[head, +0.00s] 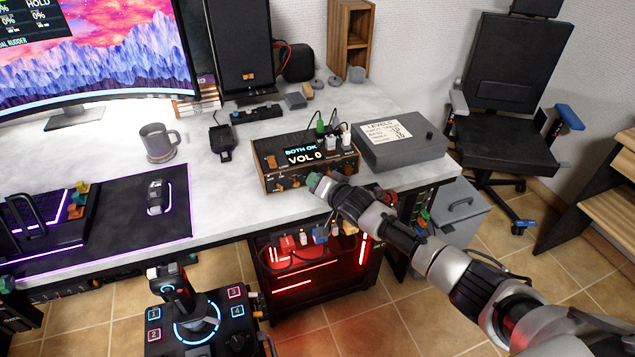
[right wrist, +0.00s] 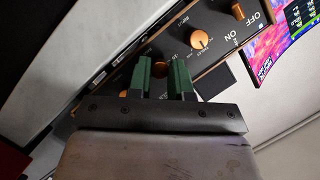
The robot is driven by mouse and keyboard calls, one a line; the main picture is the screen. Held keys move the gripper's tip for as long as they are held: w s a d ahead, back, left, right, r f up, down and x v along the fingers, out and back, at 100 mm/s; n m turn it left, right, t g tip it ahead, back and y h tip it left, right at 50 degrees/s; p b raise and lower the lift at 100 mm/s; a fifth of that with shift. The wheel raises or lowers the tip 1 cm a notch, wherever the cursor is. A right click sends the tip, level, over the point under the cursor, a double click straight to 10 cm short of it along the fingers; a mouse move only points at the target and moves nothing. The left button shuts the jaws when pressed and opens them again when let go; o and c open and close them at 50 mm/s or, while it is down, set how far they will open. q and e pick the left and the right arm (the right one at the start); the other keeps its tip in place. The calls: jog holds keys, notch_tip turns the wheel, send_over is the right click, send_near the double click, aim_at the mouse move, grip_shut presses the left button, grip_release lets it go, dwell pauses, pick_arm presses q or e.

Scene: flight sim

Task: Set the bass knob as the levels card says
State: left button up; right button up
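The wood-sided amp box (head: 262,165) stands on the desk, with its display (head: 303,156) reading "BOTH OK" and "VOL 0". The levels card (head: 388,131) lies on a grey case right of it; its lines are too small to read surely. My right gripper (head: 315,180) is at the amp's front face. The knob's label is hidden. The neighbouring input knob (right wrist: 198,41) is clear of the fingers. My left gripper is out of view.
The grey case (head: 405,150) stands close right of the amp. Plugs (head: 333,142) and cables rise from the amp's top. A mug (head: 158,143) and mouse (head: 158,196) are to the left. A joystick panel (head: 200,318) stands below the desk edge.

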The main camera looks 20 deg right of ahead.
grip_shut()
jog(key=shift+a+r+n+h+p, duration=0.1)
jog(key=shift+r+n+h+p, duration=0.1)
jog(key=shift+n+h+p, duration=0.65)
jog(key=shift+n+p, duration=0.6)
jog(key=shift+n, duration=0.15)
jog(key=shift+a+f+n+g+h, duration=0.1)
jog(key=shift+n+g+h, duration=0.2)
jog(key=shift+n+h, duration=0.65)
jog(key=shift+n, duration=0.25)
jog(key=shift+a+f+n+h, duration=0.1)
jog(key=shift+f+n+h, duration=0.05)
jog(key=shift+n+h, duration=0.4)
jog(key=n+h+b, duration=0.2)
jog(key=n+b, duration=0.1)
jog(key=shift+n, duration=0.25)
